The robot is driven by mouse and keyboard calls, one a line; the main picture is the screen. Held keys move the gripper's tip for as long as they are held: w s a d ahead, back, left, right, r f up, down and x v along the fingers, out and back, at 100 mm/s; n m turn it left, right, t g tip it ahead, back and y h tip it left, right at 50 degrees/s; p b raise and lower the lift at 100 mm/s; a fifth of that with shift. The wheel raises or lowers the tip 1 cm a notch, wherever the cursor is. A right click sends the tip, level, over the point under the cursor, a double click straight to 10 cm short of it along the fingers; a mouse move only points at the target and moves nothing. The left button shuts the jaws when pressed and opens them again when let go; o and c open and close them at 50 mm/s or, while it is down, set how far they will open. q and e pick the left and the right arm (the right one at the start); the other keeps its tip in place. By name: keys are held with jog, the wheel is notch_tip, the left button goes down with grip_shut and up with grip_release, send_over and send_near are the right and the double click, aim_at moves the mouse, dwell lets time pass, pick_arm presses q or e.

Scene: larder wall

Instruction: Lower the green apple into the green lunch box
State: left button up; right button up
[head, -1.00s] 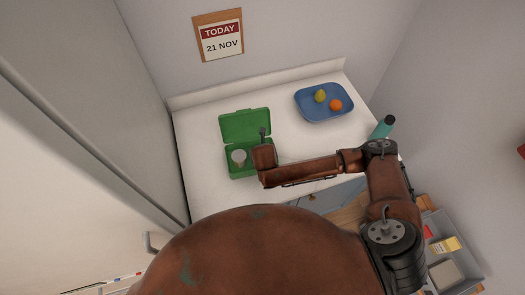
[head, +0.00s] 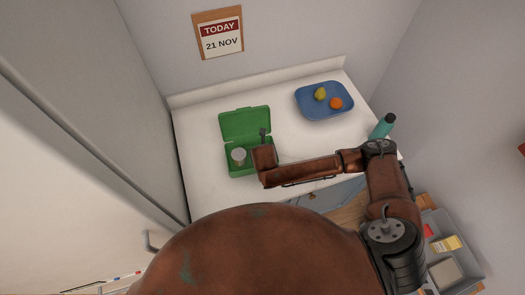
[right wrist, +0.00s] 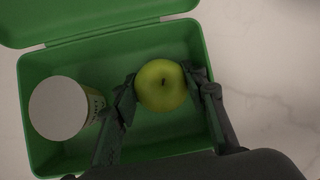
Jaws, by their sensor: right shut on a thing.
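The green lunch box (head: 246,124) stands open on the white counter, its lid tilted up at the back. It also shows in the right wrist view (right wrist: 38,146). The green apple (right wrist: 161,85) is between the fingers of my right gripper (right wrist: 163,92), which is shut on it. In the right wrist view the apple is over the right part of the box; whether it touches the floor is unclear. In the head view my right gripper (head: 263,138) is at the box's right side, and the apple is hidden. My left gripper is not in view.
A white-lidded tub (right wrist: 59,107) stands in the left part of the box, and shows in the head view (head: 238,154). A blue tray (head: 312,113) holds a yellow-green fruit (head: 320,93) and an orange (head: 336,103). A teal bottle (head: 383,126) stands near my right arm.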

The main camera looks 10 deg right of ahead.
jog(key=shift+f, duration=0.15)
jog(key=o, duration=1.3)
jog(key=v, duration=1.2)
